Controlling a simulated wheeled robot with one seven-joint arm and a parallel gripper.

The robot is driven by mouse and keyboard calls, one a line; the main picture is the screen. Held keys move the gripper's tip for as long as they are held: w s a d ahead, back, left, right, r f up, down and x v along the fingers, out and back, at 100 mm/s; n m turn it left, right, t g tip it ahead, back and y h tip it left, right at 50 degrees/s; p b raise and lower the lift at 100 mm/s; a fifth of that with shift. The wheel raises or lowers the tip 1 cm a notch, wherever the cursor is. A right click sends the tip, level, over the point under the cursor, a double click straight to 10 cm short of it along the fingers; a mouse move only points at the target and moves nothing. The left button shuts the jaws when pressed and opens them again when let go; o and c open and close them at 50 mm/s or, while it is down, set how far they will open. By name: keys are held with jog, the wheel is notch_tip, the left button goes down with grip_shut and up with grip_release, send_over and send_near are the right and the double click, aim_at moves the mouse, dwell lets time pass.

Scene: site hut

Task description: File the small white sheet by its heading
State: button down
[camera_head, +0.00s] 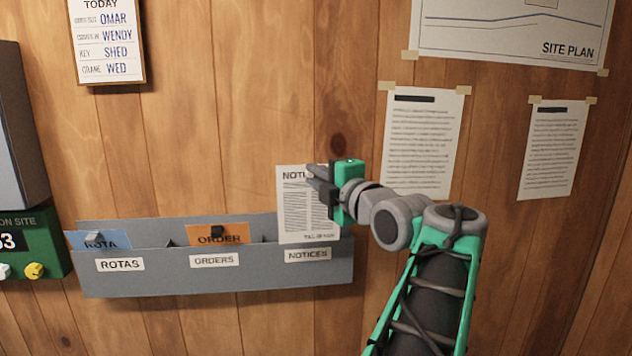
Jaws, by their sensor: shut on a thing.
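A small white sheet (302,218) hangs upright in the head view, with a bold heading that begins "NOTI"; the rest of the heading is covered by my gripper. My gripper (314,180) is shut on the sheet's upper right part. The sheet's lower edge is at the NOTICES compartment (308,255), the right one of a grey wall rack (180,278). I cannot tell whether the lower edge is inside the compartment or in front of its back wall. The label NOTICES shows below the sheet.
The ROTAS compartment holds a blue card (82,240), and the ORDERS compartment an orange card (205,236). Two taped sheets (420,145) (553,150) and a site plan (500,30) are on the wooden wall. A TODAY board (108,40) hangs upper left.

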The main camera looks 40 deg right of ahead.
jog(key=w+d+p, duration=0.4)
jog(key=w, duration=0.3)
jog(key=shift+d+f, duration=0.4)
dwell(0.3)
jog(key=shift+w+b, duration=0.1)
jog(key=shift+b, duration=1.05)
dwell(0.7)
jog(key=shift+f+b, duration=1.45)
jog(key=shift+b, duration=0.95)
jog(key=shift+f+b, duration=1.55)
jog(key=shift+b, duration=0.7)
